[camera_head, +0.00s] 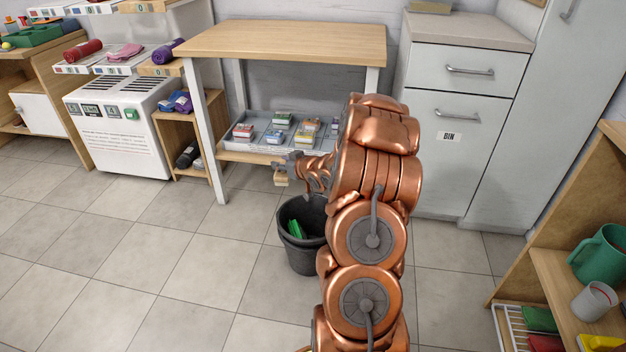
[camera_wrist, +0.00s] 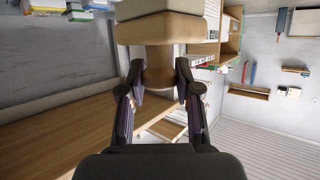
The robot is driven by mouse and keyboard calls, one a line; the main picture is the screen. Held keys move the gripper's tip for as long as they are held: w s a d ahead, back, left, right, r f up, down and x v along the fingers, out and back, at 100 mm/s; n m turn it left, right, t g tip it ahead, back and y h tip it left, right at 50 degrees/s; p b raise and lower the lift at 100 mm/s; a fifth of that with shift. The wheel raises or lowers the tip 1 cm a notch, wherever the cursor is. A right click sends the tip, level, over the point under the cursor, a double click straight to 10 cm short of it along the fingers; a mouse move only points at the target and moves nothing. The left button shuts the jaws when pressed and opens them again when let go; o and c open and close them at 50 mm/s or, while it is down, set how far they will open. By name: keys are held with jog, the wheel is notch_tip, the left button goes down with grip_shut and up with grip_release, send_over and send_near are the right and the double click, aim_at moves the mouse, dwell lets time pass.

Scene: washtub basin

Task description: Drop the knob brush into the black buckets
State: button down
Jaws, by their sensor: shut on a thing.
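My gripper (camera_head: 292,165) is shut on the knob brush (camera_head: 281,181), above and slightly left of the black buckets. In the wrist view, the fingers of my gripper (camera_wrist: 160,80) close on the brush's round wooden knob, and its wide tan body (camera_wrist: 165,28) extends beyond the fingertips. The black buckets (camera_head: 299,260) stand on the tiled floor, seemingly nested one in the other. A green thing (camera_head: 295,229) lies inside. My arm hides the right part of the buckets.
A wooden table (camera_head: 285,40) with a lower shelf holding a grey tray (camera_head: 240,146) of small boxes stands behind the buckets. A white cabinet (camera_head: 450,125) stands to its right. A shelf with a green jug (camera_head: 600,254) is at right. Floor at left is clear.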

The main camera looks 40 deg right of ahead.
jog(key=s+d+f+b, duration=0.2)
jog(key=d+f, duration=0.2)
jog(key=f, duration=0.2)
jog(key=s+d+f+b, duration=0.3)
jog(key=d+f, duration=0.1)
jog(key=f, duration=0.3)
jog(key=shift+s+f+m+h, duration=0.25)
jog(key=shift+f+m+h, duration=0.05)
jog(key=shift+m+h, duration=0.1)
jog(key=c, duration=0.7)
grip_release()
jog(key=shift+s, duration=0.1)
jog(key=v, duration=1.1)
jog(key=shift+s+a+r, duration=0.1)
jog(key=shift+s+r, duration=0.1)
jog(key=shift+s, duration=0.15)
